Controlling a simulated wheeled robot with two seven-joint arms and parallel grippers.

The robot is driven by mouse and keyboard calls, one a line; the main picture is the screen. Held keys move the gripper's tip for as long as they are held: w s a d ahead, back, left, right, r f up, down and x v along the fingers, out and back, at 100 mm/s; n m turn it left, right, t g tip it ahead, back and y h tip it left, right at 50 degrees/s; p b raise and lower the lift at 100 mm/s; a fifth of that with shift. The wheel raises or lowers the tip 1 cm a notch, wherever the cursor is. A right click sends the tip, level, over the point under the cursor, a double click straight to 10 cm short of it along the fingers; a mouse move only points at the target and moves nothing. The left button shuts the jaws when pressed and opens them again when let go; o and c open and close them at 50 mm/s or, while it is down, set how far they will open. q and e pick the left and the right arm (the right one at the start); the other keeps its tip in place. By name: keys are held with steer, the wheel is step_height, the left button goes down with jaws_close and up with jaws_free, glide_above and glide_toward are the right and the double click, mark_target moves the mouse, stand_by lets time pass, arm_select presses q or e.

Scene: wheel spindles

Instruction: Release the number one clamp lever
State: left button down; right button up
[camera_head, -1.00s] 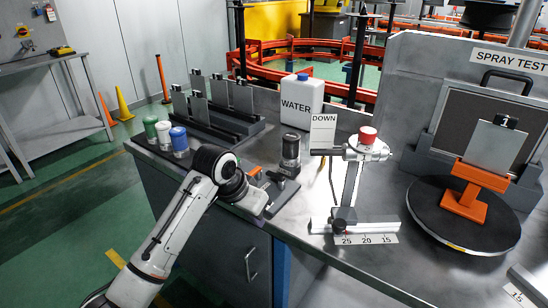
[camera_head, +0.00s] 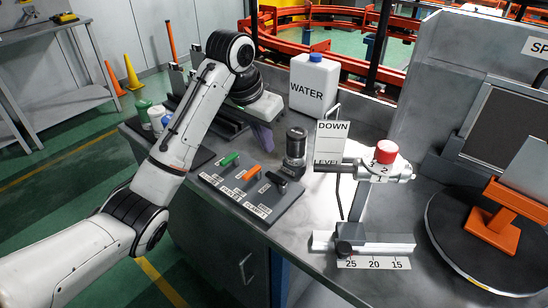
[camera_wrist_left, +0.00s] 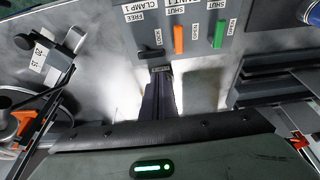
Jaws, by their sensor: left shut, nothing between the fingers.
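The lever panel (camera_head: 236,203) lies on the bench with a green lever (camera_head: 229,160), an orange lever (camera_head: 248,173) and a black lever (camera_head: 277,181). In the left wrist view the black lever (camera_wrist_left: 150,53) sits below the labels "FREE" and "CLAMP 1" (camera_wrist_left: 140,12); the orange lever (camera_wrist_left: 178,40) and green lever (camera_wrist_left: 219,34) are to its right. I cannot tell whether the black lever touches my fingers. My left gripper (camera_head: 262,137) is shut and empty, behind the panel in the head view. Its dark fingers (camera_wrist_left: 160,72) point toward the panel. My right gripper is not in view.
A black cylinder (camera_head: 294,150) stands right beside the panel. The water jug (camera_head: 315,85) is behind it. A stand with a red knob (camera_head: 386,151) and a scale (camera_head: 375,263) is to the right, then a round turntable (camera_head: 450,235) with an orange holder (camera_head: 490,230).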

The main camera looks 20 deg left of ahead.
arm_select(q)
steer(key=x, duration=1)
steer(key=shift+w, duration=0.1)
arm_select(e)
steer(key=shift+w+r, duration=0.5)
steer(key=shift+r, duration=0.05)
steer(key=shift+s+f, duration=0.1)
